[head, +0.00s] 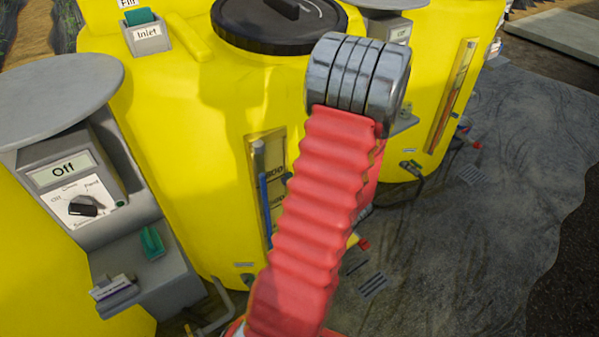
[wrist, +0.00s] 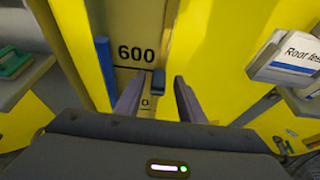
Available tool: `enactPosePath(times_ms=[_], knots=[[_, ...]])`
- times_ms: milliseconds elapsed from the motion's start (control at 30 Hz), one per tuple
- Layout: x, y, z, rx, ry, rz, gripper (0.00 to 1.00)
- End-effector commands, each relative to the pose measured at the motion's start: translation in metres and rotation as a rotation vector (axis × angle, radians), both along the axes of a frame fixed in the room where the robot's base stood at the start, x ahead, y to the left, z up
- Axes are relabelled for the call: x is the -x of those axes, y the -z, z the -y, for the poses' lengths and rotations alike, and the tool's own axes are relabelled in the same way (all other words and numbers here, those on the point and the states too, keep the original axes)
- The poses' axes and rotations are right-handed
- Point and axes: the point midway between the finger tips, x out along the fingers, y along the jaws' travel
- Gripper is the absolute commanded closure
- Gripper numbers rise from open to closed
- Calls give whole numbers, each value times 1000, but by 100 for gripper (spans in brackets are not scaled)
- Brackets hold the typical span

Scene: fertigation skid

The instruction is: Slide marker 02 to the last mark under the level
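A yellow tank (head: 180,130) carries an upright scale plate (wrist: 130,25) with the number 600 and a black mark line under it. A blue level column (wrist: 104,70) runs along the left side of the plate, its top a little above the 600. A small dark blue marker (wrist: 159,82) sits at the plate's right edge, just below the 600 line; no number on it is readable. My gripper (wrist: 157,88) is open, its two fingers on either side of the marker with visible gaps. In the head view, my arm hides the gripper and part of the plate (head: 255,142).
A grey control box (head: 85,185) with a dial and the word Off stands left of the plate. A white label block (wrist: 287,58) is close on the right in the wrist view. Another yellow tank (head: 440,90) stands behind at right.

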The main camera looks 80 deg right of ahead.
Motion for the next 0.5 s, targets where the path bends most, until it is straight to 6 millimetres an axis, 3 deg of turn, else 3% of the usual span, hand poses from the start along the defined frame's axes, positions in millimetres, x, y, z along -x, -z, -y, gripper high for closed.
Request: enactPosePath(times_ms=[267, 500], knots=[[6, -2, -5, -2, 0, -1, 64], [27, -13, -21, -1, 2, -1, 64]])
